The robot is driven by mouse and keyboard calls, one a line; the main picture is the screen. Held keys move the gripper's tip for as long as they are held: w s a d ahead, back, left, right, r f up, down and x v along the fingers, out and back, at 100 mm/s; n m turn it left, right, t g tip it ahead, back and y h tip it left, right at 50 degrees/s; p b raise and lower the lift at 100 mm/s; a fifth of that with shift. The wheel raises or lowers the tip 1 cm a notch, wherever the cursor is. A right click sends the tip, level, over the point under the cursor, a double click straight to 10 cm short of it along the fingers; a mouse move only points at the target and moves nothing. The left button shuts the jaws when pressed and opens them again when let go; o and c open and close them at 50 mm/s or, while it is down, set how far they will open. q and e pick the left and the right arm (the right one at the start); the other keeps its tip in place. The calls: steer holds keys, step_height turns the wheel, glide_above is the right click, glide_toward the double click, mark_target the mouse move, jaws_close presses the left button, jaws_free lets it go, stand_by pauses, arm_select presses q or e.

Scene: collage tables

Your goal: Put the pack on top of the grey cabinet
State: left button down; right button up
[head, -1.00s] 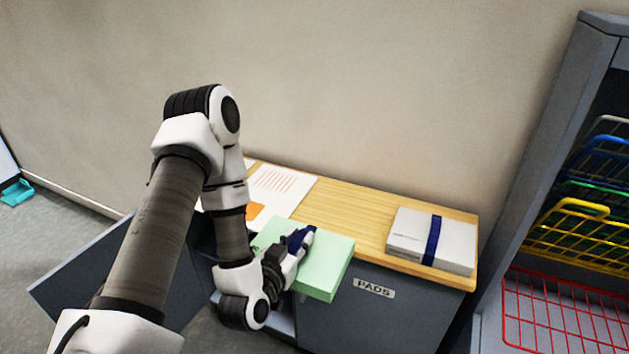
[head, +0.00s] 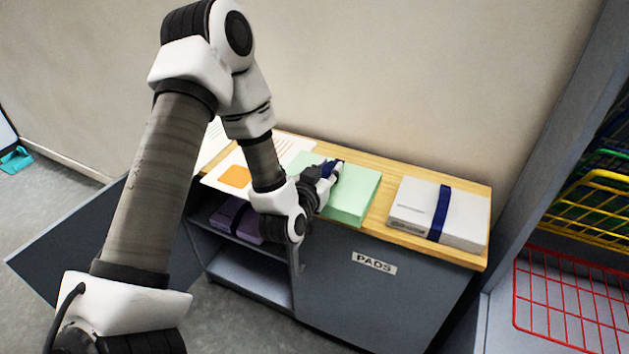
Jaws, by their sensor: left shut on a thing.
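The pale green pack (head: 352,194) has a dark blue band. My left gripper (head: 330,172) is shut on it at the band. The pack is level over the wooden top of the grey cabinet (head: 380,310), between printed sheets and a white pack. It is on the top or just above it; I cannot tell which. The cabinet front has a PADS label, and its left door is open. My gripper hides part of the green pack. My right gripper is not in view.
A white pack with a blue band (head: 415,207) lies on the cabinet's right end. Printed sheets (head: 228,172) lie on the left. A purple pack (head: 236,220) is inside on a shelf. The open door (head: 70,235) sticks out left. A rack with wire baskets (head: 570,310) stands right.

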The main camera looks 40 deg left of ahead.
mark_target(346, 164)
arm_select(q)
steer(key=x, duration=0.2)
steer(key=d+x, duration=0.1)
steer(key=x, duration=0.4)
steer(key=shift+w+d+r+p, duration=0.15)
steer(key=shift+w+r+p, duration=0.1)
steer(key=shift+w+p, duration=0.05)
step_height(346, 164, down, 3)
steer(key=shift+r, duration=0.1)
steer(key=shift+w+f, duration=0.1)
steer(key=shift+f, duration=0.3)
steer(key=c, duration=1.3)
jaws_free()
steer(key=shift+f, duration=0.15)
steer(key=shift+c, duration=0.2)
steer(key=o, duration=0.4)
